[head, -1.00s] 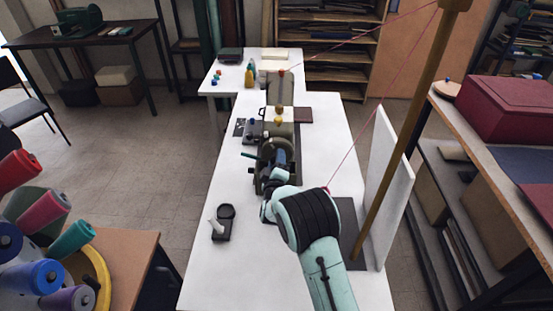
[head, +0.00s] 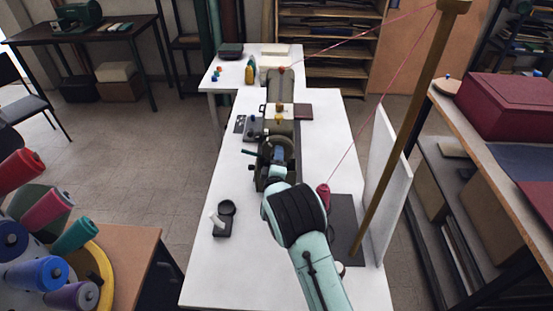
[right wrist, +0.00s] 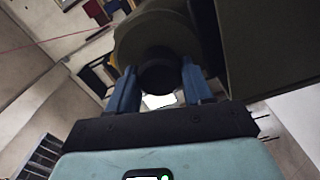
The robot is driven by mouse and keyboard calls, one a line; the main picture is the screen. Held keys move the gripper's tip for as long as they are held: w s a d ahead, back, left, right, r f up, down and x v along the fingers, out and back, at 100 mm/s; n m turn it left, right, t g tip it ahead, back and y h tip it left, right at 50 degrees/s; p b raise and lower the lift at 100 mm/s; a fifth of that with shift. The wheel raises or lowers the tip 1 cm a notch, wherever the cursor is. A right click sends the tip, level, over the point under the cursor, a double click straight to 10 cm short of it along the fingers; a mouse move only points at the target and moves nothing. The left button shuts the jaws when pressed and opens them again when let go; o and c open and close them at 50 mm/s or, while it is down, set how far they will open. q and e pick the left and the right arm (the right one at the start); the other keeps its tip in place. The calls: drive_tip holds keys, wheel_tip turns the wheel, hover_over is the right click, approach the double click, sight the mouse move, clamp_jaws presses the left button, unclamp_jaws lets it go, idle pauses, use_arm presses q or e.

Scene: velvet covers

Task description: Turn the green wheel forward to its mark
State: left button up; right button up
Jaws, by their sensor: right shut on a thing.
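The green wheel (head: 291,150) is a dark olive disc at the near end of the sewing machine (head: 281,88) on the white table. My right gripper (head: 278,156) is at the wheel, its arm coming in from the near side. In the right wrist view, its two blue fingers (right wrist: 158,84) stand either side of a dark round knob in front of the large olive wheel (right wrist: 145,38). The gripper is shut on part of the wheel; the exact contact is hard to see. I cannot make out the mark. My left gripper is not in view.
A black stand with a white peg (head: 221,218) is on the table left of my arm. A red thread cone (head: 323,194) stands to the right, near a brass pole (head: 408,130) and an upright white panel (head: 391,185). The table's front left is clear.

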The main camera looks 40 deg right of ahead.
drive_tip(key=o, duration=1)
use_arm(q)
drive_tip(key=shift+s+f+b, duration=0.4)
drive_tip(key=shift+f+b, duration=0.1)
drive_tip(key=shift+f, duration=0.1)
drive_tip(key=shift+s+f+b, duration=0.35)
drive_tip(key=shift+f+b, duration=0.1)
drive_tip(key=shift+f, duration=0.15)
use_arm(e)
drive_tip(key=shift+v, duration=6.75)
